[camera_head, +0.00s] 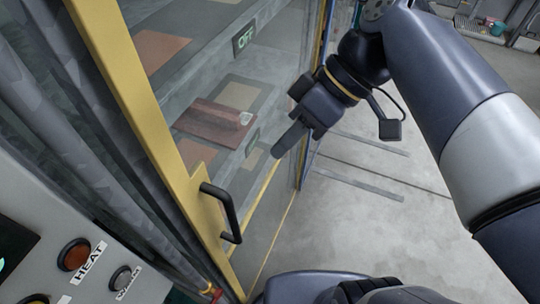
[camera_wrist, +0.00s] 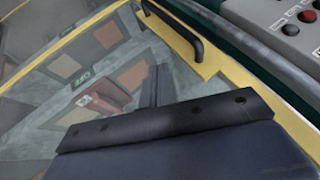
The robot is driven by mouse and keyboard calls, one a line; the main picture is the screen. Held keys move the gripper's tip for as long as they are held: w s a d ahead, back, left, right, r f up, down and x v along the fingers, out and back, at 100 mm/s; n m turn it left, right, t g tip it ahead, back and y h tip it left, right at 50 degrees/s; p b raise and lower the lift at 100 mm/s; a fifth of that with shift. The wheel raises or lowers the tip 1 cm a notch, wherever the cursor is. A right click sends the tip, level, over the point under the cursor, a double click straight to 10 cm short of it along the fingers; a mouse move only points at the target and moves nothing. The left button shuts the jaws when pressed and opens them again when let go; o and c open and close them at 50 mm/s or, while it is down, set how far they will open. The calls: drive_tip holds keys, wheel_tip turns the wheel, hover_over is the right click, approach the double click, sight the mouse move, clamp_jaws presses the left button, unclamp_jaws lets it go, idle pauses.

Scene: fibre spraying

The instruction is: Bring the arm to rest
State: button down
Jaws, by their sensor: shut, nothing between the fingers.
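My gripper (camera_head: 283,147) hangs from my arm at the upper middle of the head view, in front of a glass door with a yellow frame (camera_head: 133,110). Its fingers are shut with nothing between them. In the wrist view the dark gripper body fills the lower part, and the shut fingers (camera_wrist: 155,86) point toward the glass. A black door handle (camera_head: 224,212) sits on the yellow frame, left of and below the gripper, apart from it. The handle also shows at the top of the wrist view (camera_wrist: 176,28). The door looks closed.
Behind the glass are a reddish-brown block (camera_head: 214,124), flat panels (camera_head: 158,50) and an OFF sign (camera_head: 244,38). A control panel (camera_head: 98,268) with a HEAT button (camera_head: 74,254) stands at lower left. Grey floor (camera_head: 375,220) is open to the right.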

drive_tip(key=shift+v, duration=1.55)
drive_tip(key=shift+s+a, duration=0.1)
